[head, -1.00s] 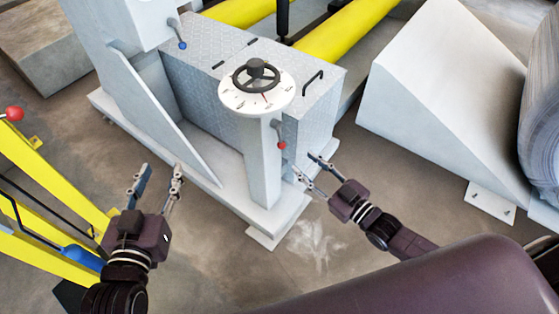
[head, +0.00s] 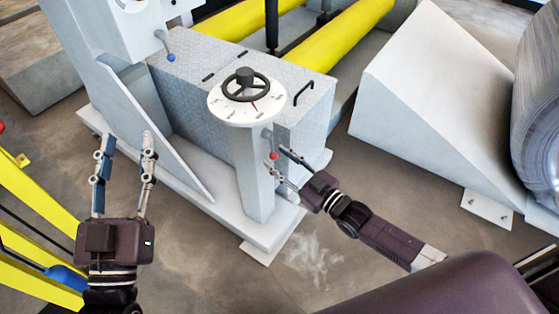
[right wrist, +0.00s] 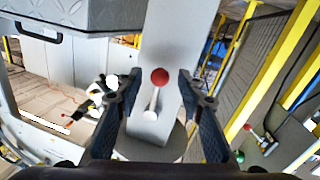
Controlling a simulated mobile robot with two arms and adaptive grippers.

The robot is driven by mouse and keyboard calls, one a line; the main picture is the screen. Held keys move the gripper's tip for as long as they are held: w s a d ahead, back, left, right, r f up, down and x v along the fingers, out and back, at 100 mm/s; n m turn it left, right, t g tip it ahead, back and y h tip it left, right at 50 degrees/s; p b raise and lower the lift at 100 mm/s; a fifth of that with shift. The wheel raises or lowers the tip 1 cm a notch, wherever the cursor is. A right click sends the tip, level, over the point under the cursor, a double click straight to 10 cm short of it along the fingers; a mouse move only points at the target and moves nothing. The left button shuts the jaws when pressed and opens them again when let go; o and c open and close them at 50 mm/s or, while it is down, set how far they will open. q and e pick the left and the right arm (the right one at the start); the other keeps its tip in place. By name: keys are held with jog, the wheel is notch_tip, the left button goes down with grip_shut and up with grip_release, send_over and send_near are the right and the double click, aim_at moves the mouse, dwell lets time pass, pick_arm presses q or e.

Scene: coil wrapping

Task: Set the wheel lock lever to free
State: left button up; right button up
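The wheel lock lever is a short pale rod with a red knob (head: 274,156) on the side of the grey pedestal (head: 253,165). In the right wrist view the red knob (right wrist: 159,77) is at the upper end of the rod, above its pale pivot. My right gripper (head: 276,159) is at the lever; its open fingers (right wrist: 157,84) stand on either side of the knob, with gaps visible. A dark handwheel (head: 246,86) sits over a white dial (head: 218,103) on top of the pedestal. My left gripper (head: 126,138) is open and empty at the left.
A blue-knobbed lever (head: 171,57) is on the machine behind. A grey textured box (head: 215,120) with a black handle stands beside the pedestal. A yellow frame (head: 35,195) is at the left. A grey wedge block (head: 430,95) and a large coil are at the right.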

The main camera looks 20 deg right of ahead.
pick_arm(q)
jog(key=shift+r, duration=0.15)
pick_arm(e)
jog(key=shift+c, duration=0.7)
grip_shut()
jog(key=shift+w, duration=0.1)
